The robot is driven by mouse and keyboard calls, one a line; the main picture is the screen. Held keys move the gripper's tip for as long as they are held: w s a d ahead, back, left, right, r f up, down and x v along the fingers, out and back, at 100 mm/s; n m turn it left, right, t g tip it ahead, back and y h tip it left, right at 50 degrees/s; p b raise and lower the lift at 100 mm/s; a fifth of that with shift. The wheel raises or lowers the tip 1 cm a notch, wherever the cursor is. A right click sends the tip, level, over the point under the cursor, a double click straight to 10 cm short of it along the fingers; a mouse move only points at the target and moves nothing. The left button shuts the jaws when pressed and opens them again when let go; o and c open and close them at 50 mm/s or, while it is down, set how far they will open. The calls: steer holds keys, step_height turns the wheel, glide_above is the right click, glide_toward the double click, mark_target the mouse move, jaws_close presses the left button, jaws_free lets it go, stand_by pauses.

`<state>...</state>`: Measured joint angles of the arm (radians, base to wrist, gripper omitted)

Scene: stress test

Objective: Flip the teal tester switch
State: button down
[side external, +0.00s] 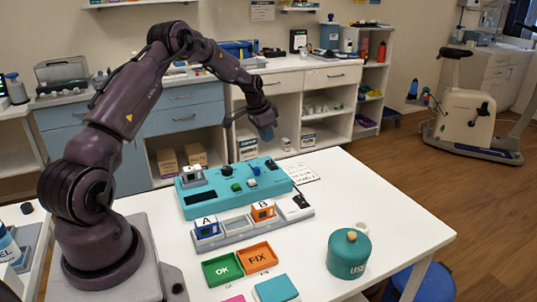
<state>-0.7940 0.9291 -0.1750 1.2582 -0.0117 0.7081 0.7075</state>
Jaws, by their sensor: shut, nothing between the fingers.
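The teal tester (215,200) is a long box lying on the white table, with small controls on its top. A black knob (228,170), a green button (236,187) and a blue piece (256,171) show there, along with a dark part near its far right end. Which of these is the switch is too small to tell. My gripper (266,132) hangs above the far right end of the tester, pointing down and apart from it. It is shut and looks empty.
A grey rack (240,236) in front of the tester holds blocks marked A (206,227) and B (263,211). A green OK tray (222,268), an orange FIX tray (257,257) and a teal lidded pot (348,255) stand nearer. The table's right part is clear.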

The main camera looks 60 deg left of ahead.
mark_target(270, 161)
steer(key=x, duration=0.6)
steer(key=shift+s+a+f, duration=0.1)
steer(key=shift+s+f, duration=0.15)
steer(key=shift+s, duration=0.15)
steer(key=shift+a+f, duration=0.15)
steer(key=shift+f, duration=0.5)
steer(key=shift+a+f, duration=0.2)
steer(key=shift+f, duration=0.25)
steer(key=shift+d+r, duration=0.1)
steer(key=shift+d, duration=0.05)
steer(key=shift+d+r, duration=0.2)
steer(key=shift+d, duration=0.45)
